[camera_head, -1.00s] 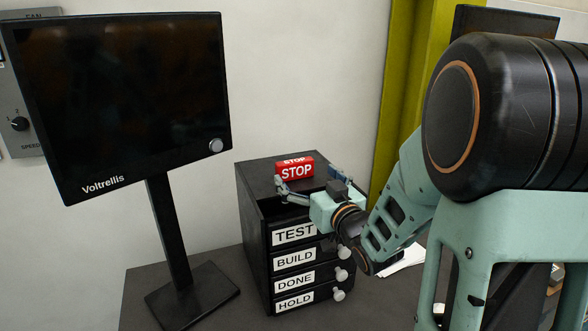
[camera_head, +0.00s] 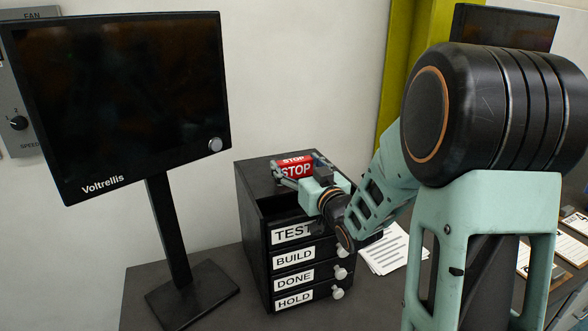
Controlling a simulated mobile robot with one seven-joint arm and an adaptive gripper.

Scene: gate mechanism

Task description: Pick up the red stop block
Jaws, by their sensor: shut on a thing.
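The red stop block (camera_head: 295,170) has white STOP lettering on its front and top faces. It is on top of the black drawer unit (camera_head: 250,190), towards the front edge. My gripper (camera_head: 296,172) is shut on the block, with a finger at each side and the wrist reaching in from the lower right. The gripper covers part of the block's front and right side. I cannot tell whether the block's underside touches the unit's top.
The unit's drawers are labelled TEST, BUILD, DONE and HOLD, with pale knobs; the TEST drawer (camera_head: 292,233) appears pulled out. A Voltrellis monitor (camera_head: 125,100) stands at left. White papers (camera_head: 395,252) lie on the dark table right of the unit.

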